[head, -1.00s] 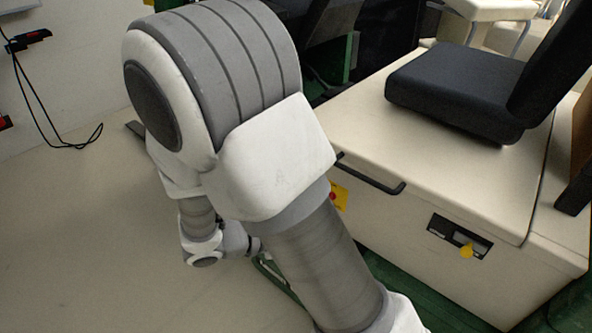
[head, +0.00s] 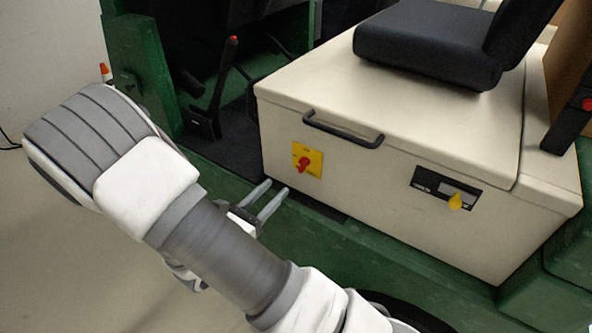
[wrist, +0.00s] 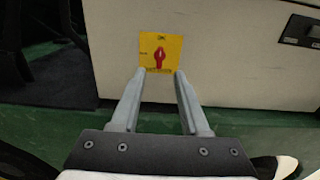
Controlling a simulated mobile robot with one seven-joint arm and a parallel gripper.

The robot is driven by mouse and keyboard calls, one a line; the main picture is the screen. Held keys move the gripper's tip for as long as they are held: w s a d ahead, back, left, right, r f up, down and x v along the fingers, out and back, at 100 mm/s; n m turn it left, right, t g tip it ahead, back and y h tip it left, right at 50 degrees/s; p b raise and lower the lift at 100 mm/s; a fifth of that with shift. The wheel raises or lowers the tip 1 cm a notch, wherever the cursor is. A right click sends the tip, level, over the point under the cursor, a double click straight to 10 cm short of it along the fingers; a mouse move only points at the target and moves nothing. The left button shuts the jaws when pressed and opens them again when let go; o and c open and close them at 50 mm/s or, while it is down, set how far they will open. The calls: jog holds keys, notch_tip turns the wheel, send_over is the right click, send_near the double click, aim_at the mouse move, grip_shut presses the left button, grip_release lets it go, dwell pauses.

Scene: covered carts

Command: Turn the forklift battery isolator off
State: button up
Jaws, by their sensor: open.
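The battery isolator is a red rotary knob (head: 304,163) on a yellow plate (head: 315,157), on the cream side of the forklift's battery box. In the wrist view the red knob (wrist: 159,57) stands about upright on its plate, straight ahead between my fingertips; the plate's lettering is too small to read. My gripper (head: 275,200) is open and empty, below and left of the isolator in the head view, with its fingers pointing toward the box. The fingertips (wrist: 162,74) appear short of the knob and not touching it.
The cream battery box (head: 375,210) carries a black seat (head: 430,45) and a black handle (head: 343,130). The green chassis (head: 400,265) runs below. A lever with a red top (head: 225,75) stands behind.

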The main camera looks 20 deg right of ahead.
aim_at(299, 164)
jog(key=b+x, duration=0.2)
jog(key=x, duration=0.8)
jog(key=shift+d, duration=0.1)
grip_shut()
